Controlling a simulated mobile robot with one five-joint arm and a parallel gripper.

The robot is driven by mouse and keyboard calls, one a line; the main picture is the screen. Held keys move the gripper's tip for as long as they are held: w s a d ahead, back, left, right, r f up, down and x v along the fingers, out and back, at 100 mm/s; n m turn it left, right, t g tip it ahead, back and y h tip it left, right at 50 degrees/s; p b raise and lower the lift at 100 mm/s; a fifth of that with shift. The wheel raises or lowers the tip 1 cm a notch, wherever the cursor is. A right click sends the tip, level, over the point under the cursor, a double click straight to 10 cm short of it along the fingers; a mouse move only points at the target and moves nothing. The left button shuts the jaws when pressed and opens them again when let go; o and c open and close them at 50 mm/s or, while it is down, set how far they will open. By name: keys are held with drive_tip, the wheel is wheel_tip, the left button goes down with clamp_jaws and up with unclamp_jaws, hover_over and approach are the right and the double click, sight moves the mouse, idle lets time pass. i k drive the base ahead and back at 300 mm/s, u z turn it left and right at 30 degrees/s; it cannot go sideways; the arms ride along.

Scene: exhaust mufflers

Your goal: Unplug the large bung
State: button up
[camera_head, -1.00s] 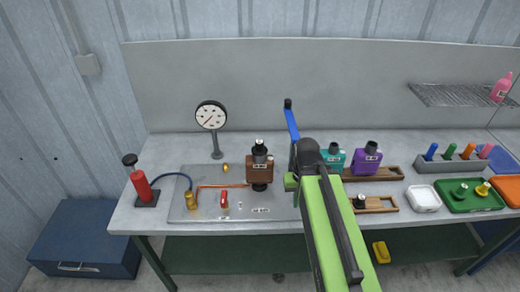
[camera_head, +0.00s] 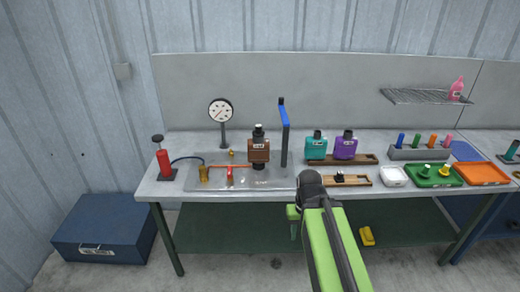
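A brown muffler (camera_head: 258,151) stands upright on a grey plate at the left half of the bench. A black bung with a pale top (camera_head: 258,130) sits in its upper end. A black part also shows at its lower end. Another dark bung with a pale top (camera_head: 339,177) sits in a wooden holder to the right. I cannot tell for sure which one is the large bung. My green arm rises from the bottom, and my gripper (camera_head: 293,214) is at the bench's front edge, right of and nearer than the brown muffler. Its fingers are mostly hidden.
A blue-handled lever (camera_head: 284,125) stands right of the brown muffler. A gauge (camera_head: 220,110) and red pump (camera_head: 164,162) are left. Teal (camera_head: 316,148) and purple (camera_head: 345,148) mufflers, a white tray (camera_head: 393,183), a green tray (camera_head: 444,184) and an orange tray (camera_head: 482,183) are right.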

sight(258, 132)
drive_tip(key=z, duration=0.35)
drive_tip(key=k, duration=0.1)
drive_tip(key=u, duration=1.1)
drive_tip(key=i, duration=0.8)
drive_tip(key=u, duration=0.55)
drive_tip(key=i, duration=0.8)
drive_tip(key=z, duration=0.15)
